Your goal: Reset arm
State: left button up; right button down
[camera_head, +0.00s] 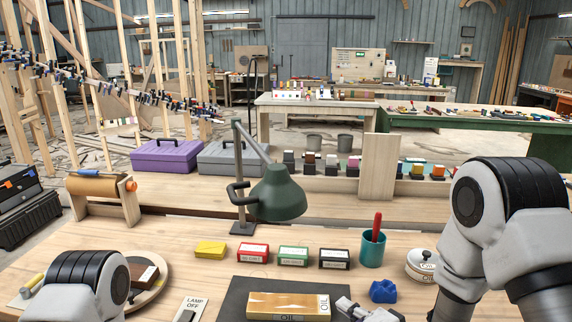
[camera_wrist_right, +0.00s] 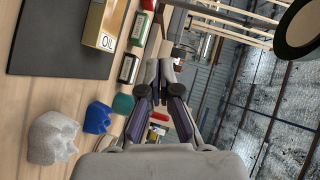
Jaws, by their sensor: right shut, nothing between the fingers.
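My right gripper (camera_head: 362,310) shows at the bottom edge of the head view, just right of the wooden box marked OIL (camera_head: 288,305). In the right wrist view its fingers (camera_wrist_right: 160,72) are together with nothing between them. The OIL box lies on a dark mat (camera_head: 236,298) and also shows at the top left of the wrist view (camera_wrist_right: 105,25). My left arm shows at the lower left of the head view, but its gripper is not in view.
A green lamp (camera_head: 278,193) stands behind a yellow block (camera_head: 210,250) and red (camera_head: 253,253), green (camera_head: 293,256) and black (camera_head: 334,259) boxes. A teal cup (camera_head: 373,250), a blue lump (camera_head: 383,291) and a white oil pot (camera_head: 422,265) stand near my right arm.

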jog(key=s+d+f+g+h, duration=0.1)
jog(key=s+f+g, duration=0.15)
jog(key=f, duration=0.35)
jog(key=s+d+f+g+h, duration=0.1)
jog(key=s+f+h, duration=0.1)
jog(key=s+f, duration=0.35)
jog(key=s+d+f+n+g+h, duration=0.1)
jog(key=s+d+f+n+g, duration=0.1)
jog(key=s, duration=0.5)
jog(key=s+d+f+n+g+h, duration=0.2)
jog(key=s+d+f+n+g, duration=0.1)
jog(key=s+f, duration=0.4)
jog(key=s+d+f+n+g+h, duration=0.1)
jog(key=s+d+f+n+g, duration=0.2)
jog(key=s, duration=0.6)
notch_tip(320, 180, down, 2)
jog(key=shift+f+n+g+h, duration=0.1)
jog(key=shift+n+g+h, duration=0.2)
jog(key=shift+n+g, duration=0.5)
